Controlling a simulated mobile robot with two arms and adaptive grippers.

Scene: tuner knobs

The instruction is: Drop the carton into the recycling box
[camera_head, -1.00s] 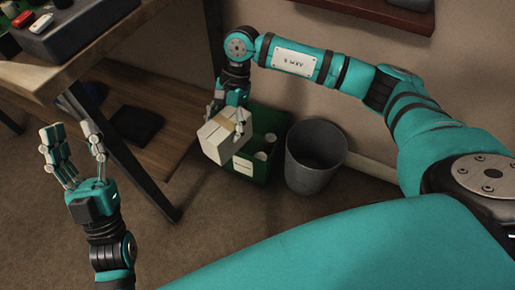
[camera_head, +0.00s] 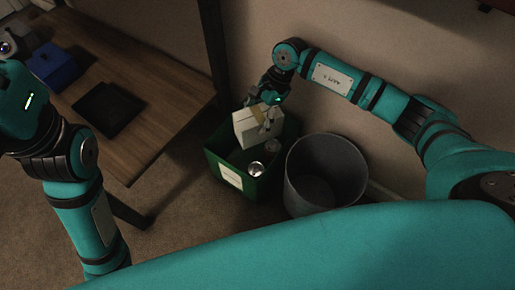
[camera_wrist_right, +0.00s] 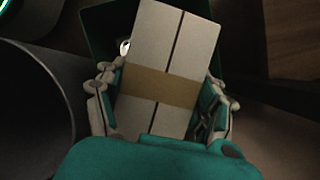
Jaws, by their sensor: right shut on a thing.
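The carton (camera_head: 250,127) is a white box with a tan tape band; it also shows in the right wrist view (camera_wrist_right: 162,88). My right gripper (camera_head: 266,122) is shut on it, with fingers on both sides in the right wrist view (camera_wrist_right: 160,105). The green recycling box (camera_head: 262,188) with a white label stands on the floor below. The carton is over the back left part of the box; whether it touches the rim I cannot tell. My left arm is at the left of the head view, and its fingers are out of frame.
A grey bin (camera_head: 325,175) stands on the floor right beside the green box. Cans (camera_head: 256,168) lie inside the green box.

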